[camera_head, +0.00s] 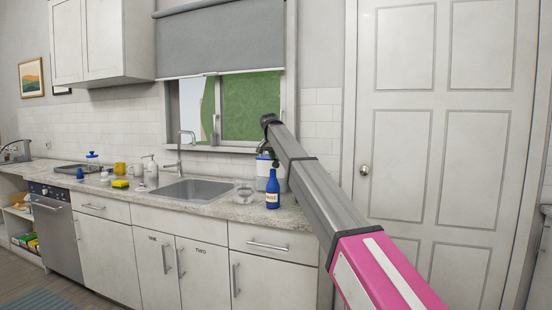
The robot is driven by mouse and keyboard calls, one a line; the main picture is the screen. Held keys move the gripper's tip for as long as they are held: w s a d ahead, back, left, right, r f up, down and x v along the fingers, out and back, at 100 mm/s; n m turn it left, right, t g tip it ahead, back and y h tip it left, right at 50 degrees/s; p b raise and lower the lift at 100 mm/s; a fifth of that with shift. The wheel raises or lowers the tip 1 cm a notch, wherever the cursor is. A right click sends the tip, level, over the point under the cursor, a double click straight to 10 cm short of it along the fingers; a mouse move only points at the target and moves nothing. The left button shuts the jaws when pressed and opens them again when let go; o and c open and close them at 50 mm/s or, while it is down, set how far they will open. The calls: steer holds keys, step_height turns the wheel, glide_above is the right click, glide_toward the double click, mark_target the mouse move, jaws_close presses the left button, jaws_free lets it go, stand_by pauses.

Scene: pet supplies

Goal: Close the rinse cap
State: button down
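A blue bottle (272,200) with a pale label stands upright on the counter, right of the sink; the label is too small to read for certain.
A clear glass container (244,191) stands left of the bottle, near the sink (197,190). A white container (263,167) stands behind the bottle. A white door is at right.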

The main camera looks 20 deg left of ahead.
mark_target(276, 162)
steer(key=shift+s, duration=0.25)
stand_by(0.7)
steer(key=s+t, duration=0.2)
steer(key=t, duration=0.1)
steer(key=shift+a+f+t+h, duration=0.1)
steer(key=shift+f+t+h, duration=0.05)
steer(key=shift+t+h, duration=0.15)
steer(key=t, duration=0.1)
steer(key=s+t, duration=0.1)
steer(key=t, duration=0.1)
steer(key=s+f+t+h, duration=0.1)
steer(key=t, duration=0.1)
steer(key=shift+s+a, duration=0.15)
steer(key=shift+a, duration=0.05)
steer(key=t, duration=0.2)
steer(key=s+f+t, duration=0.1)
steer(key=t, duration=0.1)
steer(key=shift+a+h, duration=0.15)
steer(key=shift+h, duration=0.15)
steer(key=shift+s+a+f+t+h, duration=0.15)
steer(key=shift+f+t, duration=0.1)
steer(key=shift+t, duration=0.4)
steer(key=shift+s+d+f+t+h, duration=0.15)
steer(key=shift+f+t, duration=0.15)
steer(key=shift+t, duration=0.3)
steer(key=shift+s+a+f+t+h, duration=0.15)
steer(key=shift+f+t, duration=0.1)
steer(key=shift+t, duration=0.4)
steer(key=c, duration=1)
jaws_free()
